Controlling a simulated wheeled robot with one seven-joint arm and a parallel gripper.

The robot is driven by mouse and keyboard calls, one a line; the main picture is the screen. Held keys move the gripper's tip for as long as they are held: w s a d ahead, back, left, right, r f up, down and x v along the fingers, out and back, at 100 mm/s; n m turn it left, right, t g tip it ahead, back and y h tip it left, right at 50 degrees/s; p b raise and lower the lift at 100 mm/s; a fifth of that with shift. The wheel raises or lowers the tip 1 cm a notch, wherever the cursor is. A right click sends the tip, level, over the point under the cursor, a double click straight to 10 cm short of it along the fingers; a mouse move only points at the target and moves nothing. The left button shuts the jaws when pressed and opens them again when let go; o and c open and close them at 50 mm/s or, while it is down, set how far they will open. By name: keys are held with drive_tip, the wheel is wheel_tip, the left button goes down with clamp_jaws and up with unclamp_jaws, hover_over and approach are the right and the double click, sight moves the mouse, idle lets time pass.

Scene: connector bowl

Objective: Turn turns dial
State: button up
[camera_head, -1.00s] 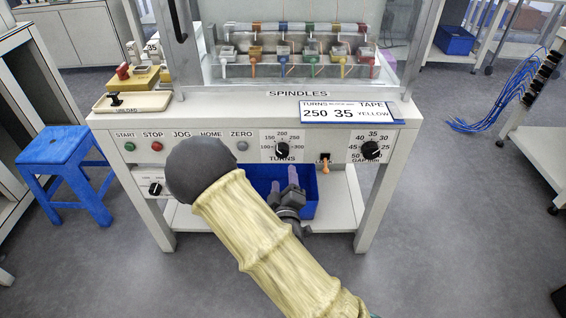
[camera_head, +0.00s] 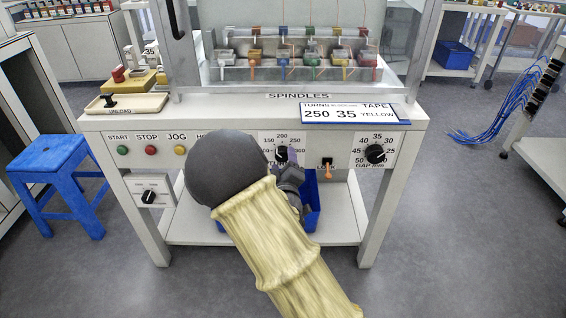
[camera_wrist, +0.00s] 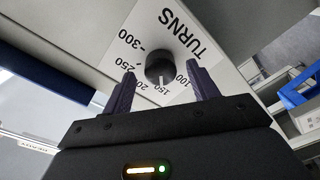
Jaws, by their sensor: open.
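The black TURNS dial (camera_head: 281,152) is on the front panel of the machine, partly covered by my gripper in the head view. In the wrist view the dial (camera_wrist: 159,66) is a round black knob with a white mark pointing at about 150. Its scale runs from 100 to 300. My gripper (camera_wrist: 161,70) is open, with one dark finger on each side of the knob. A gap shows between the fingers and the knob. The card (camera_head: 350,112) on the ledge reads TURNS 250, 35, TAPE YELLOW.
START (camera_head: 122,150), STOP (camera_head: 151,150) and JOG (camera_head: 180,150) buttons are to the left; my arm hides part of the panel. A blue bin (camera_head: 313,206) is below.

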drive_tip(key=shift+w, duration=0.95)
drive_tip(key=c, duration=1)
